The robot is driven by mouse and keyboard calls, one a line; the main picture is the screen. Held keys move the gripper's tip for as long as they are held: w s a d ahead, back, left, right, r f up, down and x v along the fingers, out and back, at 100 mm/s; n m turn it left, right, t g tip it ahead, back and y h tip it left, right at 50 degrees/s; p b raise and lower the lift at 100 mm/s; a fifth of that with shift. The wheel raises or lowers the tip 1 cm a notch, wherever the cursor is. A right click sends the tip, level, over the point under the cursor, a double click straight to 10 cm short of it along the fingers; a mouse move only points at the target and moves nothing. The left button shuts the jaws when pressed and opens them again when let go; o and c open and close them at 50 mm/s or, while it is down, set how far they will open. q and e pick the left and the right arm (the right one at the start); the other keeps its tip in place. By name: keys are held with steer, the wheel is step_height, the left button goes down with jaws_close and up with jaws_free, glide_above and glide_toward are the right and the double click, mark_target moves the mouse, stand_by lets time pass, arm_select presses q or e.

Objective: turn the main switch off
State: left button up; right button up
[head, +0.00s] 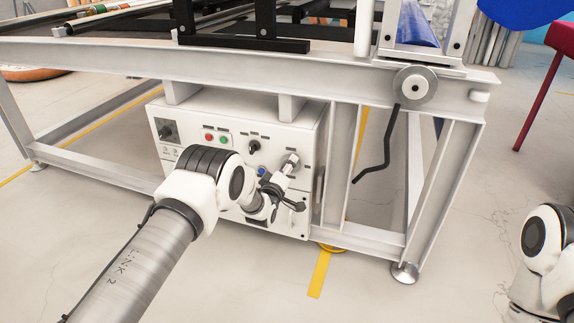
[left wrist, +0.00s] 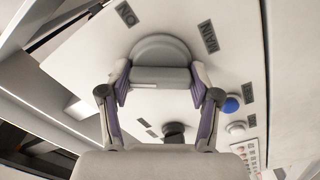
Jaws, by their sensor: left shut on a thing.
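The main switch is a grey round knob with a raised grip bar (left wrist: 160,77) on the white panel, with the labels MAIN and ON beside it in the left wrist view. My left gripper (left wrist: 160,86) has one finger at each end of the bar and is shut on it. In the head view, my left gripper (head: 282,179) is at the right part of the white control box (head: 176,150), and the wrist and fingers partly cover the switch there. The bar does not visibly point at the ON label. My right gripper is out of view.
A blue knob (head: 261,171) and red and green buttons (head: 216,138) sit on the same panel. The box hangs below a grey metal frame (head: 250,81), whose legs and a black crank handle (head: 385,150) stand to its right. Open floor lies in front.

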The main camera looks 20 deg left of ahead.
arm_select(q)
steer(key=n, duration=0.3)
steer(key=shift+w+r+n+p, duration=0.1)
steer(key=shift+r+n+p, duration=0.1)
steer(key=shift+n+p, duration=0.15)
steer(key=shift+a+n, duration=0.1)
steer(key=shift+n, duration=1.35)
steer(key=o, duration=1.1)
steer(key=shift+w+f, duration=0.1)
steer(key=shift+c, duration=0.2)
steer(key=shift+f, duration=0.1)
steer(key=shift+f, duration=0.1)
